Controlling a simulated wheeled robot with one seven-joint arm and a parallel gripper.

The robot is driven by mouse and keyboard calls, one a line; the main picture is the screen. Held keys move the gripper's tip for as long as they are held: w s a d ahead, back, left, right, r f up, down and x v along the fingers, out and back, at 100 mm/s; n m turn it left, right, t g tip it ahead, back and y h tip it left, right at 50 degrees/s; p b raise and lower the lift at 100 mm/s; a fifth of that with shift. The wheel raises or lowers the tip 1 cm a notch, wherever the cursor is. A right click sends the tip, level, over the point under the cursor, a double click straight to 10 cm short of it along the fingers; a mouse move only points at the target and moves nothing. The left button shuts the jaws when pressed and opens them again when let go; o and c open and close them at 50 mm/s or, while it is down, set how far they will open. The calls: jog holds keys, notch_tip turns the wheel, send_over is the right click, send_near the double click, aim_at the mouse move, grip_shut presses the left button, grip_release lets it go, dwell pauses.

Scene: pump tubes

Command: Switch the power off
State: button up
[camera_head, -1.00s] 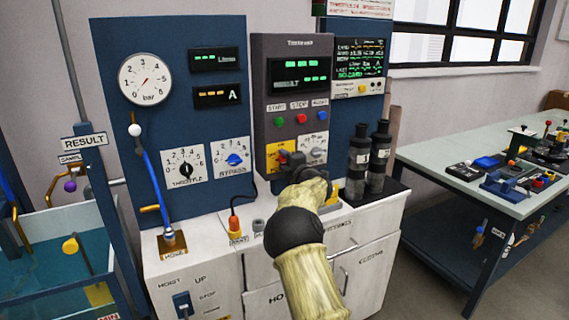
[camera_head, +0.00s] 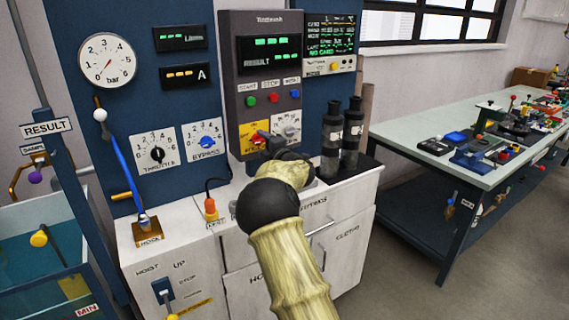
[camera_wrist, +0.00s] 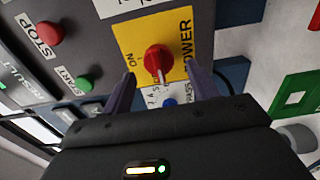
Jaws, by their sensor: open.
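My gripper (camera_wrist: 160,88) is open, with one finger to each side of the knob's handle and a gap visible on both sides. I cannot tell how deep the fingertips reach. In the head view my gripper (camera_head: 265,147) is at the lower part of the grey console (camera_head: 232,60) and hides part of the yellow plate (camera_head: 246,130).
Start, stop and reset buttons (camera_head: 272,96) sit above the plate. Two dark cylinders (camera_head: 342,140) stand right of my gripper. The white cabinet top lies below.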

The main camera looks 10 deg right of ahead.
jog(key=b+v, duration=0.1)
jog(key=v, duration=1.2)
jog(key=shift+s, duration=0.35)
jog(key=shift+d, duration=0.15)
jog(key=s+d+f+m+g+h, duration=0.45)
jog(key=s+f+m+h, duration=0.4)
jog(key=m, duration=0.55)
jog(key=s+a+f+m+g+y, duration=0.1)
jog(key=s+a+f+m+g, duration=0.2)
jog(key=s, duration=0.6)
jog(key=s+a+f+m+g+y, duration=0.1)
jog(key=s+a+f+m+g, duration=0.2)
jog(key=s, duration=0.6)
jog(key=s+a+f+m+g+y, duration=0.1)
jog(key=s+a+f+m+g, duration=0.2)
jog(key=s, duration=0.6)
notch_tip(320, 180, up, 20)
jog(key=n+g+p, duration=0.1)
jog(key=p, duration=1.9)
jog(key=shift+w+a+r, duration=0.15)
jog(key=shift+w+a, duration=0.05)
jog(key=shift+w, duration=0.1)
